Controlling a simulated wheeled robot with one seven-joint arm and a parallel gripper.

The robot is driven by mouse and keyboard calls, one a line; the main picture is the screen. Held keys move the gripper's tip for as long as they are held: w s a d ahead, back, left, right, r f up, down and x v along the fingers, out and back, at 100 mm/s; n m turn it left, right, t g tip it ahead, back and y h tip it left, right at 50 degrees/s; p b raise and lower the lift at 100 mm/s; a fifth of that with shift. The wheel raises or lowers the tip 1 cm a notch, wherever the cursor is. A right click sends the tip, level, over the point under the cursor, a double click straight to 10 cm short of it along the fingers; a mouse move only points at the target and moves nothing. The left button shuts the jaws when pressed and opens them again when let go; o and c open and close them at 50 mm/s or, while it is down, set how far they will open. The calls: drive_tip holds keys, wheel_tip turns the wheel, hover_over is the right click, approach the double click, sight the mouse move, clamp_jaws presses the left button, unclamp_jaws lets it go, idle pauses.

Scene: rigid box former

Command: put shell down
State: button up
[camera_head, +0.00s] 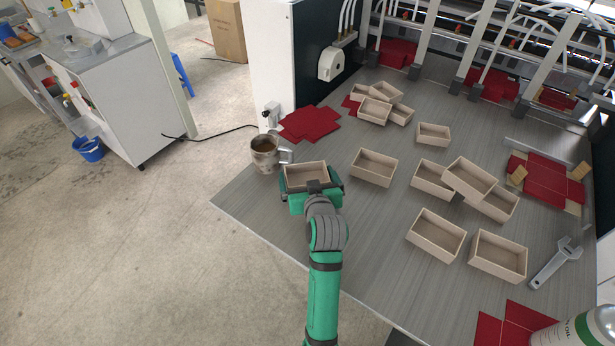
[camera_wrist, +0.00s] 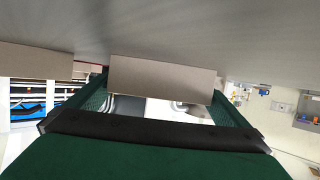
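The shell (camera_head: 306,185) is a small, open, pale wooden box near the table's left edge, with its opening facing up. My gripper (camera_head: 311,183) has a finger on each side of it and appears shut on it. In the wrist view the shell (camera_wrist: 163,80) shows as a plain beige wall spanning the gap between the green fingers of my gripper (camera_wrist: 162,92). It is at or very close to the tabletop; I cannot tell whether its bottom touches. My gripper hides part of its near side.
A metal mug (camera_head: 264,156) stands close to the left of the shell. Several similar boxes are on the grey table (camera_head: 370,235), the nearest (camera_head: 374,167) to the right. Red sheets (camera_head: 309,123) lie behind. A wrench (camera_head: 556,262) and a can (camera_head: 580,330) are at the right.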

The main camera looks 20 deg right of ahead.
wheel_tip(320, 180, down, 2)
drive_tip(key=shift+s, duration=0.1)
drive_tip(key=shift+r, duration=0.6)
drive_tip(key=v, duration=1.2)
drive_tip(key=shift+r, duration=0.3)
